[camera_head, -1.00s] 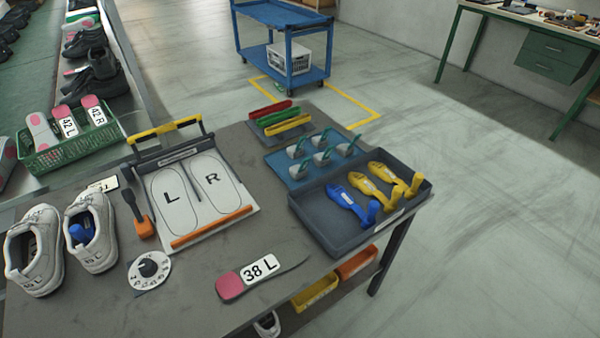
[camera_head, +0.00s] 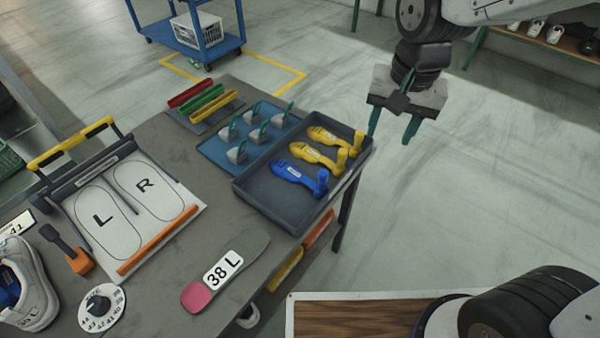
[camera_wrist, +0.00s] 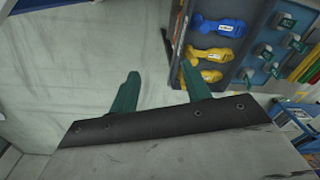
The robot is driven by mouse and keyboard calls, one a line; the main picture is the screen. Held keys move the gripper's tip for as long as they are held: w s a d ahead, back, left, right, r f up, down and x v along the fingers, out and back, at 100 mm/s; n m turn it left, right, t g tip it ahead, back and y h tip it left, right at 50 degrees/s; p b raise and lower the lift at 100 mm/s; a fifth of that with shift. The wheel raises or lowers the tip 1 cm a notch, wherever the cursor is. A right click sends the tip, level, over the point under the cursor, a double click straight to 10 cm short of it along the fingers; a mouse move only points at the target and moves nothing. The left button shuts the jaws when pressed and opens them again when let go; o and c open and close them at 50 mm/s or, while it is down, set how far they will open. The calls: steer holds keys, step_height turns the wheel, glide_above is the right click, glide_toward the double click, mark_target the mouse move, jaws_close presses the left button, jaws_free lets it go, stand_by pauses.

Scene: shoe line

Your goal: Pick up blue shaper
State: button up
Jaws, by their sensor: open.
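The blue shaper (camera_head: 299,177) lies in the dark grey tray (camera_head: 268,212), at the near side of two yellow shapers (camera_head: 318,153). In the wrist view the blue shaper (camera_wrist: 217,26) is at the top, above the yellow ones (camera_wrist: 208,54). My gripper (camera_head: 392,124) hangs over the floor to the right of the tray, apart from it. Its green fingers are spread and empty; they also show in the wrist view (camera_wrist: 160,88).
Left of the tray are a blue mat (camera_head: 218,157) with several grey pieces, a fixture marked L and R (camera_head: 128,232), and a 38 L insole (camera_head: 226,270). Coloured bars (camera_head: 204,104) lie behind. Open floor lies right of the table.

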steer(key=m, duration=0.2)
glide_above(324, 172)
steer(key=f, duration=1)
steer(key=shift+w+d+f, duration=0.1)
steer(key=shift+d+f, duration=0.2)
steer(key=shift+d, duration=0.05)
steer(key=f, duration=0.8)
steer(key=shift+a+f, duration=0.15)
steer(key=shift+a, duration=0.25)
jaws_close()
